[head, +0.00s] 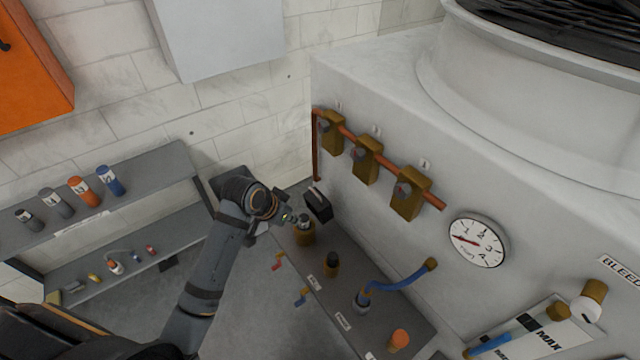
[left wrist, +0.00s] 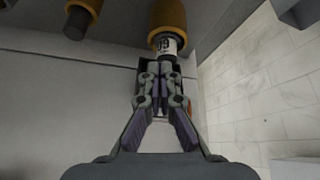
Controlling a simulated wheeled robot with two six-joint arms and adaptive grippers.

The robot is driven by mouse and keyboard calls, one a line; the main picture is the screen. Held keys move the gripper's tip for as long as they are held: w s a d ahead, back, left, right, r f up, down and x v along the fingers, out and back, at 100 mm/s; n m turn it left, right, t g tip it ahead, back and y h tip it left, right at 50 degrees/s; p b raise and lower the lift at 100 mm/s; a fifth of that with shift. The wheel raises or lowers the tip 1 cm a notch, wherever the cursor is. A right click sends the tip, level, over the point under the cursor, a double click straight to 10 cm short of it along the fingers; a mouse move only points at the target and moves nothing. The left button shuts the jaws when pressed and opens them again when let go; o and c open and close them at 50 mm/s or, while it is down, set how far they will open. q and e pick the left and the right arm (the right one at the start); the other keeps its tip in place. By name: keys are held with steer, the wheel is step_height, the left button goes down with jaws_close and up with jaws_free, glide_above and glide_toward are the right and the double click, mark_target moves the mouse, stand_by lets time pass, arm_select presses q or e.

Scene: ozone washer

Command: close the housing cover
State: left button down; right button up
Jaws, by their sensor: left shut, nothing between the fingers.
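A small black box-like piece (head: 318,205), which may be the housing cover, stands raised at the far end of the grey ledge below the washer. A brass fitting (head: 305,234) with a grey top sits just in front of it. My left gripper (head: 291,217) is shut and empty, with its tips close beside the fitting and the black piece. In the left wrist view, the shut fingertips (left wrist: 160,72) are at a white-banded brass cylinder (left wrist: 168,25), with dark edges behind them. I cannot tell whether they touch. My right gripper is not in view.
More fittings line the ledge, including a dark-topped one (head: 332,263) and one with a blue hose (head: 400,282). Brass valves (head: 367,160) and a gauge (head: 478,240) are on the washer's side. A wall shelf (head: 150,170) with several small cylinders is at left.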

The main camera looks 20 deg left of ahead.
mark_target(315, 192)
arm_select(q)
steer(key=w+d+r+m+t+h, duration=0.15)
steer(key=w+r+m, duration=0.4)
steer(key=r, duration=0.85)
steer(key=shift+n+g+h, duration=0.25)
steer(key=shift+n+h, duration=0.2)
steer(key=shift+n, duration=0.5)
steer(key=x, duration=0.3)
steer(key=p+x, duration=0.1)
steer(key=x, duration=0.3)
steer(key=p+x, duration=0.1)
steer(key=x, duration=0.3)
steer(key=shift+w+d+r, duration=0.15)
steer(key=shift+w+d, duration=0.2)
steer(key=shift+w, duration=0.1)
steer(key=s+a+p, duration=0.1)
steer(key=s+a+f+p, duration=0.1)
steer(key=shift+s+a, duration=0.2)
steer(key=shift+s, duration=0.15)
steer(key=shift+s+a+f, duration=0.15)
steer(key=shift+s, duration=0.15)
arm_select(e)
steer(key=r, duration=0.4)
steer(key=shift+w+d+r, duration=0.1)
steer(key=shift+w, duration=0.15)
arm_select(q)
steer(key=shift+w, duration=0.15)
